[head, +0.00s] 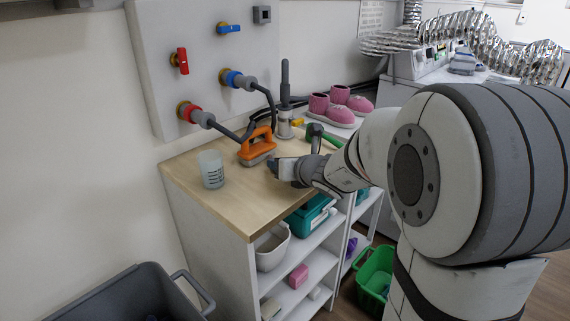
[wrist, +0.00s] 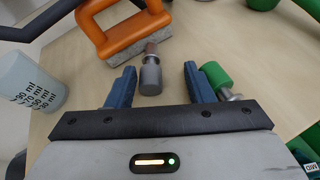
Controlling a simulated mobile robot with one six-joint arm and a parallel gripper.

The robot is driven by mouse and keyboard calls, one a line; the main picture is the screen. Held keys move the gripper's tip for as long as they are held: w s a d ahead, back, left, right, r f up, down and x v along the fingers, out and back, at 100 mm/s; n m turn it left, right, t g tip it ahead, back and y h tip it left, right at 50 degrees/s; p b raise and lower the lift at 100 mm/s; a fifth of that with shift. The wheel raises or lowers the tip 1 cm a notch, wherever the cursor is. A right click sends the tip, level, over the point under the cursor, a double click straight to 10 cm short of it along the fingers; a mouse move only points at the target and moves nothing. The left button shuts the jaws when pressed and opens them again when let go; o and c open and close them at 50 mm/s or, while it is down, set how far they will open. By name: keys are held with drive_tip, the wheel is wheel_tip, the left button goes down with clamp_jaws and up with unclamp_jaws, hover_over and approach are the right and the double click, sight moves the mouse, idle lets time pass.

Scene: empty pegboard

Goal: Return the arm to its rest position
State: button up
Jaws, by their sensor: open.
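My arm reaches over the wooden-topped bench (head: 215,207) in the head view. My gripper (head: 278,166) is low over the bench top, to the right of the beaker and just in front of the orange-handled brush. In the wrist view my gripper (wrist: 158,82) has its two blue fingers apart. A small grey cylinder (wrist: 150,78) with a brownish end lies on the bench between and beyond the fingertips. I cannot tell how far below the fingers it is. A green-handled item (wrist: 214,77) lies just beyond the right finger.
A translucent beaker (head: 211,170) and the orange-handled brush (head: 258,147) stand close by. Behind are a panel (head: 200,65) with valves and hoses, a grey upright device (head: 285,115) and pink shoes (head: 340,106). A grey bin (head: 130,295) and a green crate (head: 375,272) stand below.

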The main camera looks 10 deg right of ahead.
drive_tip(key=p+v, duration=0.2)
drive_tip(key=v, duration=0.5)
drive_tip(key=shift+r, duration=0.15)
drive_tip(key=shift+s+r, duration=0.2)
drive_tip(key=shift+s, duration=0.1)
drive_tip(key=s+a+r+n+g+y+p, duration=0.1)
drive_tip(key=s+a+r+n+g+p, duration=0.4)
drive_tip(key=n, duration=0.5)
drive_tip(key=s+a+r+n+g+y+p, duration=0.1)
drive_tip(key=s+a+r+n+g+p, duration=0.15)
drive_tip(key=s+n+p, duration=0.5)
drive_tip(key=s+d+r+n+g+h+p, duration=0.3)
drive_tip(key=s+d+n+h+p, duration=0.3)
drive_tip(key=n, duration=1.1)
drive_tip(key=s+d+r, duration=0.1)
drive_tip(key=s, duration=0.3)
